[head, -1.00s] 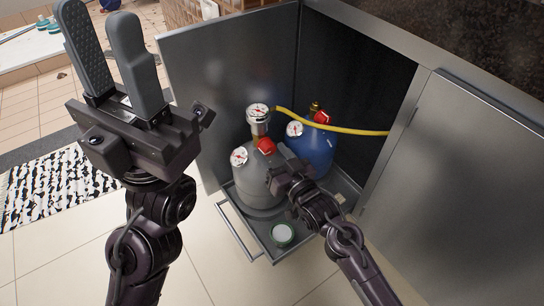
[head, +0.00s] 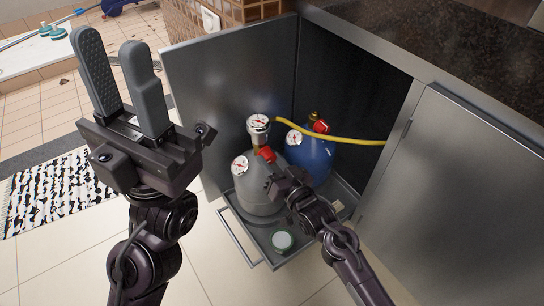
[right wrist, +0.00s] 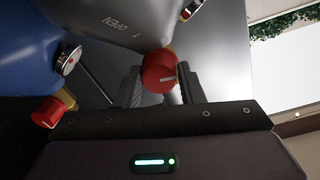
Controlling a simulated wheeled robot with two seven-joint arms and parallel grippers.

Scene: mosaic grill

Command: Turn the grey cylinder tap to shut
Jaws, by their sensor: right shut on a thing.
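The grey cylinder (head: 259,190) stands upright on the pulled-out cabinet shelf, with a red tap (head: 266,154) at its neck and a gauge on top. In the right wrist view the red tap (right wrist: 158,72) sits between the two fingers of my right gripper (right wrist: 157,86), which is shut on it. A short pale mark shows on the knob, and "OPEN" lettering shows on the grey cylinder (right wrist: 150,20). In the head view my right gripper (head: 272,180) partly hides the cylinder's right side. My left gripper (head: 109,45) is raised, open and empty, away from the cylinders.
A blue cylinder (head: 312,158) with its own red tap (head: 320,126) stands behind to the right. The open door (head: 225,85) stands left. A round green-rimmed item (head: 282,241) lies on the shelf.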

